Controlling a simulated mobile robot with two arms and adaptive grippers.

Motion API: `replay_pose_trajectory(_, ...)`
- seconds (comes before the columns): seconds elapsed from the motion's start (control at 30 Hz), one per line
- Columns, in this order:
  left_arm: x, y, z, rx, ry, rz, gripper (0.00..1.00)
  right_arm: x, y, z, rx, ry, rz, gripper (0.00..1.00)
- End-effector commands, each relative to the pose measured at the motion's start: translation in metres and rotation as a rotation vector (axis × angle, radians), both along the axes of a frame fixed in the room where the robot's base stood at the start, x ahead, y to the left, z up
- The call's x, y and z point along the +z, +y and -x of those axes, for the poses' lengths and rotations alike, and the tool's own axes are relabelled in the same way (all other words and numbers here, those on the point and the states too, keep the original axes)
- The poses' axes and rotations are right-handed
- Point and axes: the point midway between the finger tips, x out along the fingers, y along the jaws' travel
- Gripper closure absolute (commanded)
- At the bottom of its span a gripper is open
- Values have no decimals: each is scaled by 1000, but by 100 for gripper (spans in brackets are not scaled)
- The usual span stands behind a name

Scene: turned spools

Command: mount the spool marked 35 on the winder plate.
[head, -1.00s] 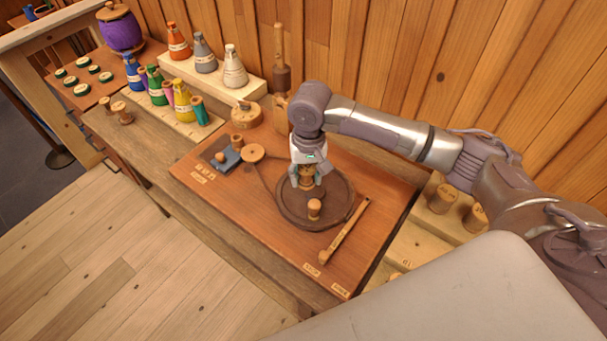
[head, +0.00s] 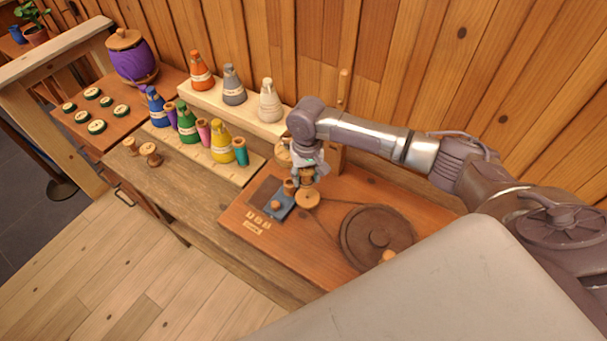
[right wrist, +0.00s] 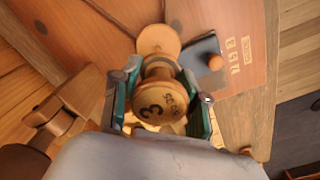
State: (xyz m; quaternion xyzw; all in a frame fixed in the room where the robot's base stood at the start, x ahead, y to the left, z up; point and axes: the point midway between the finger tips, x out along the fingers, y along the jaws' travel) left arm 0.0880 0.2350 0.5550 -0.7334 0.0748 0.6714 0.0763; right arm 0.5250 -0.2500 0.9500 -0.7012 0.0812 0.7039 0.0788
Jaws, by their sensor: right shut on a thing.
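My right gripper (head: 307,174) is shut on a wooden spool, over the back of the winder's board. In the right wrist view the gripper (right wrist: 160,104) has its green-lined fingers on both sides of the spool (right wrist: 153,106). The spool's end face shows a large 3 and smaller marks that I cannot read surely. A small pale round plate (head: 307,198) lies just in front of the held spool; it also shows beyond the spool in the right wrist view (right wrist: 158,39). In the head view the spool is mostly hidden by the fingers. My left gripper is not in view.
A large dark wheel (head: 362,232) with a knob stands right on the board. Several cones of thread and small spools stand on racks at the left. A post (head: 341,120) rises behind the gripper.

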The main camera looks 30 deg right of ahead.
Motion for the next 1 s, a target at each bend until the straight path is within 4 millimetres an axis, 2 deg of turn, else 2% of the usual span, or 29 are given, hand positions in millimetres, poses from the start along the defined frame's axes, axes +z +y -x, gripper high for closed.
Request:
replay_pose_trajectory(0.27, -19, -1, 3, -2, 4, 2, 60, -15, -1, 0, 0, -2, 1, 81)
replay_pose_trajectory(0.57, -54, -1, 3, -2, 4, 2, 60, -40, -1, 0, 1, -1, 2, 81)
replay_pose_trajectory(0.8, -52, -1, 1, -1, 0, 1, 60, -52, 0, 0, -1, 0, 1, 81)
replay_pose_trajectory(1.0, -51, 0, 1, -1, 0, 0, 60, -53, 0, 0, 0, -1, 1, 81)
